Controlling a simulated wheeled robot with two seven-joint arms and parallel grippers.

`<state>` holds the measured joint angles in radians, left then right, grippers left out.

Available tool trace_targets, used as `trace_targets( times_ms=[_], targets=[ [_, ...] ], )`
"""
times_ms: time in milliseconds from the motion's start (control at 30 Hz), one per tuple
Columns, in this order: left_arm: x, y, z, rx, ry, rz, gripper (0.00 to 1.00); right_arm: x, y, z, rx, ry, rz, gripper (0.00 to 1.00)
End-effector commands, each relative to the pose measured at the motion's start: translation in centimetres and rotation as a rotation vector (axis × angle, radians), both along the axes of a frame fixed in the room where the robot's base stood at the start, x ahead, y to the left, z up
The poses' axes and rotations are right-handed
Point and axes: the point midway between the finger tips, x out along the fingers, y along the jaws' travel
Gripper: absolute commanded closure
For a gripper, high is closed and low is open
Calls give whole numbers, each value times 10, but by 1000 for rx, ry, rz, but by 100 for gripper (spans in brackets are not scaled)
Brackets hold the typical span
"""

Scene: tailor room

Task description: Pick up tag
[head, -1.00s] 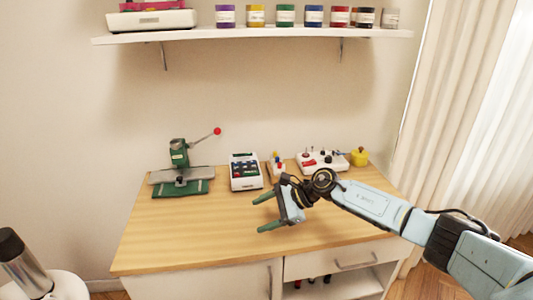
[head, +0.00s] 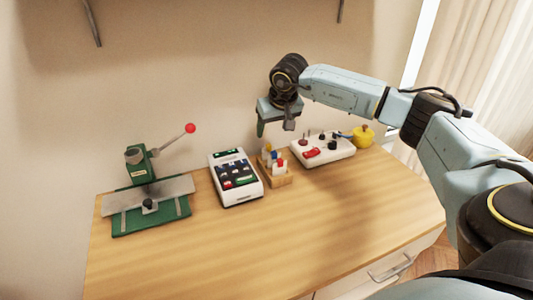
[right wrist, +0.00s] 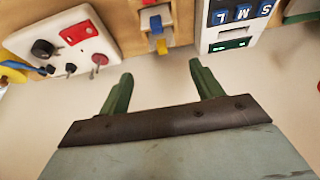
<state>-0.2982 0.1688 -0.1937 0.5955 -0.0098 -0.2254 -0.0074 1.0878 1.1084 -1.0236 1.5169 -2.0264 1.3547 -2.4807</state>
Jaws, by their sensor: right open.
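I cannot make out a tag for certain in either view. A white device with S, M and L buttons (head: 236,178) stands on the table; part of it also shows in the right wrist view (right wrist: 228,32). Beside it, a small wooden holder (head: 277,178) carries small red, blue, yellow and white pieces; it also shows in the right wrist view (right wrist: 156,14). My right gripper (head: 275,128) hangs above and behind the holder, near the wall. In the right wrist view its green fingers (right wrist: 160,78) are spread with nothing between them. My left gripper is out of view.
A green press with a red-knobbed lever (head: 143,170) stands at the left. A white control box (head: 325,149) and a yellow round object (head: 363,136) stand right of the holder. The front of the wooden table (head: 260,240) is clear.

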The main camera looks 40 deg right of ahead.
Motion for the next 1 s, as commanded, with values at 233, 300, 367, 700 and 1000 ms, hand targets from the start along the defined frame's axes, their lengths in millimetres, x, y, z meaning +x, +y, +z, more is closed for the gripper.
trace_targets(
  times_ms=[233,300,367,700,1000],
  targets=[
    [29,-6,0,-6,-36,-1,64,11,-3,-28,2,-1,-1,35],
    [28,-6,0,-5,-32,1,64,12,-3,-32,1,0,-1,35],
    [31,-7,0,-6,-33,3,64,13,-2,-38,2,0,0,35],
    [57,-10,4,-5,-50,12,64,25,-3,-78,2,-1,-1,35],
    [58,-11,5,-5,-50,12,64,25,-4,-79,3,-2,-1,42]
  ],
)
